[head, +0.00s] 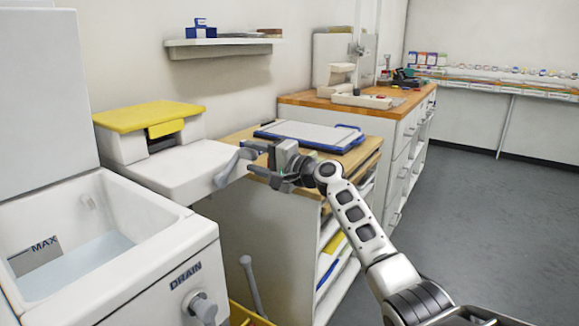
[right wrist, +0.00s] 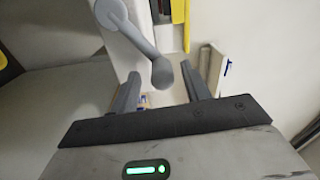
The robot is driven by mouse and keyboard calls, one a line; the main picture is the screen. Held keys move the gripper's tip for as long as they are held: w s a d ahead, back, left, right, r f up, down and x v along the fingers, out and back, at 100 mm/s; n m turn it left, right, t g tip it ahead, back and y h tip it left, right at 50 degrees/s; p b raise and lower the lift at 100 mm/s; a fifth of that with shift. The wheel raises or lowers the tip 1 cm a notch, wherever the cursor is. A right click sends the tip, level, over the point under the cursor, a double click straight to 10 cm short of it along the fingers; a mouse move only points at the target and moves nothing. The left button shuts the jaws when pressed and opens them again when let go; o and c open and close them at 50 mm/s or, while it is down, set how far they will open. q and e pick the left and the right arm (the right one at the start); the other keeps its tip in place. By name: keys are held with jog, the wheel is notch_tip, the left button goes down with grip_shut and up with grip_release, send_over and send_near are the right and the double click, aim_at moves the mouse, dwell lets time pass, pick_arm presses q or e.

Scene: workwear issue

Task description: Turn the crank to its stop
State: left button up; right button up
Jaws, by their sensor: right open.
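The crank (head: 232,166) is a grey bent arm on the right end of the white machine (head: 170,172) with a yellow top. My right gripper (head: 252,160) is open just to the right of the crank's outer end. In the right wrist view the crank (right wrist: 139,35) reaches down to a rounded grip end, which lies ahead of and between the open fingers (right wrist: 160,85). I see no clear contact between fingers and grip. My left gripper is not in view.
A water-filled basin (head: 150,250) with a drain knob (head: 203,308) stands at the left front. A grey rod (head: 251,285) stands below the machine. A wooden-topped cabinet (head: 365,158) with a blue-edged board (head: 310,135) is behind my gripper. Open floor lies to the right.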

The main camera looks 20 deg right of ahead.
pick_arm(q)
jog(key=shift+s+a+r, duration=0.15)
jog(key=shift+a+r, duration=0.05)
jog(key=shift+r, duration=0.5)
pick_arm(e)
jog(key=v, duration=1.3)
jog(key=shift+s, duration=0.3)
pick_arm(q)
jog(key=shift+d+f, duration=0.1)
pick_arm(e)
jog(key=shift+d, duration=0.15)
